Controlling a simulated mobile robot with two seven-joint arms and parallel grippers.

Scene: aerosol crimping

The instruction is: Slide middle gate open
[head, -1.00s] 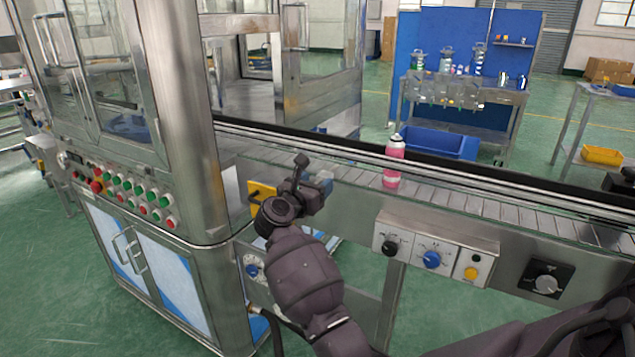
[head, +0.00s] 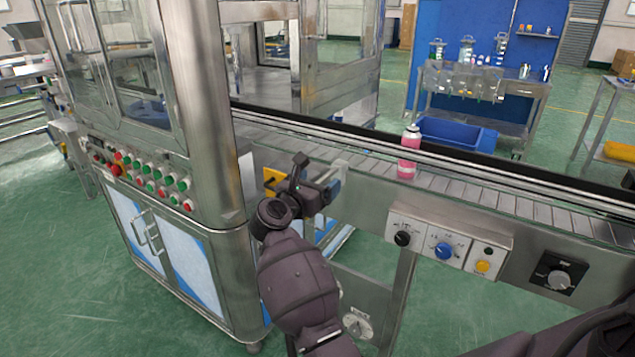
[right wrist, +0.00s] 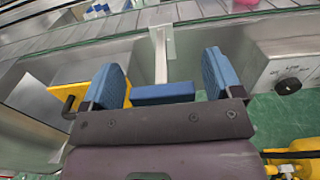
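A pale metal bracket (right wrist: 160,55) stands at the near edge of the conveyor in the right wrist view; it also shows in the head view (head: 337,172). It may be the middle gate, but I cannot tell surely. My right gripper (head: 328,185) is at the conveyor's near side, close to this bracket. In the right wrist view its two blue fingers (right wrist: 164,82) are spread apart, with the bracket ahead between them. Contact is not clear. A yellow plate with a black handle (head: 272,180) sits left of the gripper. My left gripper is out of view.
A pink bottle (head: 409,155) stands on the slatted conveyor (head: 480,190), right of the gripper. Control boxes with knobs (head: 443,245) line the conveyor's near side. A steel machine cabinet (head: 190,240) stands close on the left. A blue bin (head: 455,133) lies behind.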

